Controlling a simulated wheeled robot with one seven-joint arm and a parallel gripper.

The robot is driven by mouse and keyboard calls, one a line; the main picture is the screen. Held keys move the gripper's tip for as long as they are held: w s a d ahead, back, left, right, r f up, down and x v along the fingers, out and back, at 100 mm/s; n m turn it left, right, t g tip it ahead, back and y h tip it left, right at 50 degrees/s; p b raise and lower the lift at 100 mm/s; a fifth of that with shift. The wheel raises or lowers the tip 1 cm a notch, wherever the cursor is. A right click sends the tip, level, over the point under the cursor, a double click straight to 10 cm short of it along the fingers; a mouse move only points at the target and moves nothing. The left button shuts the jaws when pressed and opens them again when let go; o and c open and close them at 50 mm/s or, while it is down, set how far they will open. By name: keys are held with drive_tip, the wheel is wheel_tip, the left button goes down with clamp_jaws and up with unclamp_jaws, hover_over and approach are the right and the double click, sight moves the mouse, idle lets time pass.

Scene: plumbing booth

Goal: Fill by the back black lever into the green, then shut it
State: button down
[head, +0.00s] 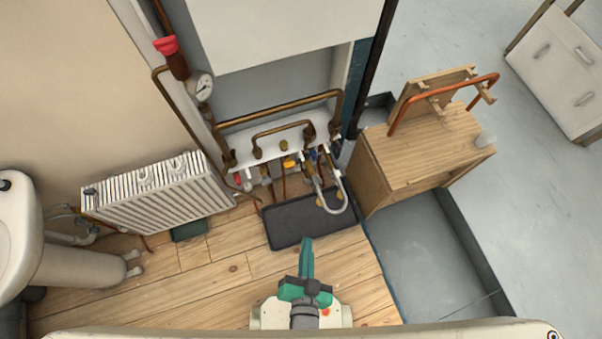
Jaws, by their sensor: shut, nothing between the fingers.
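My gripper (307,252) is teal, with its fingers closed together and empty. It is over the wooden floor at the bottom middle, in front of the dark tray and apart from the valves. The round white pressure gauge (200,87) is on the copper pipework at upper left. Its needle and any green band are too small to read. A pale looped filling hose (342,201) hangs at the right of the valve group under the boiler. Small blue, yellow and red fittings show there, but I cannot make out the black levers among them.
A white radiator (160,195) is at left, a wooden cabinet (420,150) at right. A red-capped vessel (172,58) stands above the gauge.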

drive_tip(key=w+d+f+m+g, duration=0.1)
drive_tip(key=w+f+m, duration=0.25)
drive_tip(key=f, duration=0.25)
drive_tip(key=w+d+f+m+g, duration=0.1)
drive_tip(key=w+f+m, duration=0.25)
drive_tip(key=f, duration=0.25)
drive_tip(key=m+g+y, duration=0.3)
drive_tip(key=m+y, duration=0.3)
drive_tip(key=m, duration=1.1)
approach(298, 161)
drive_tip(key=a+f, duration=0.4)
drive_tip(key=f, duration=0.1)
drive_tip(key=shift+w+a+r, duration=0.1)
drive_tip(key=shift+w+a, duration=0.15)
drive_tip(key=shift+w, duration=0.4)
